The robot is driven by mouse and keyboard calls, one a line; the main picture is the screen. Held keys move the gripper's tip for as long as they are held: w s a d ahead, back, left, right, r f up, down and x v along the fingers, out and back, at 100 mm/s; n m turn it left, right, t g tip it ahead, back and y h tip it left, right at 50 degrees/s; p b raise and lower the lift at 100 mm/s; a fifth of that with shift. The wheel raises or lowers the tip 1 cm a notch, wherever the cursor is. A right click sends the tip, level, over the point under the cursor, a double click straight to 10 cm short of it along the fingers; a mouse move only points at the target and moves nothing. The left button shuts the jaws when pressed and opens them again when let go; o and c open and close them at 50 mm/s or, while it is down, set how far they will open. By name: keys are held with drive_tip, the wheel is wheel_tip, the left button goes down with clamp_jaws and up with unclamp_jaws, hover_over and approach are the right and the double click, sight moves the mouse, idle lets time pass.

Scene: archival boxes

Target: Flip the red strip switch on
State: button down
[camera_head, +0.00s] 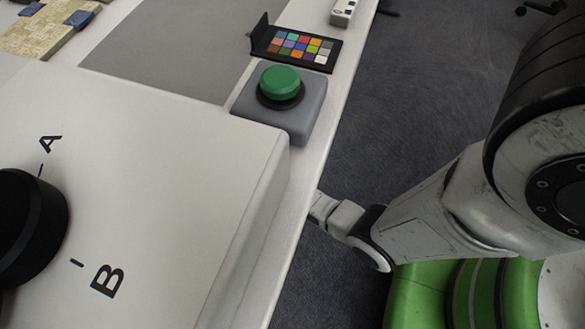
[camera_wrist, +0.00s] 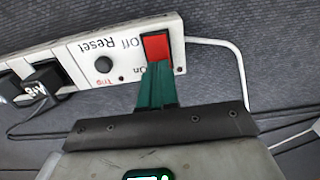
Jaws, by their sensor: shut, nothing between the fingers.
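The red strip switch (camera_wrist: 156,46) is at the end of a white power strip (camera_wrist: 84,57) in the wrist view, beside the printed words "Off" and "On". My gripper (camera_wrist: 157,68) has its green fingers shut together and empty. The fingertips overlap the "On" end of the switch in the picture; I cannot tell whether they touch it. The switch does not show in the head view, where my arm runs past the table's right edge and the fingers are hidden.
A black reset button (camera_wrist: 103,64) and a black plug (camera_wrist: 44,78) are on the strip. A white cable (camera_wrist: 236,62) runs from its switch end over grey carpet. The head view shows a large white box (camera_head: 170,170), a green push button (camera_head: 280,82) and a colour chart (camera_head: 297,46).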

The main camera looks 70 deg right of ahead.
drive_tip(key=shift+f, duration=0.4)
drive_tip(key=shift+r, duration=0.1)
wheel_tip(320, 180, up, 7)
drive_tip(key=p, duration=0.7)
idle(0.3)
idle(0.6)
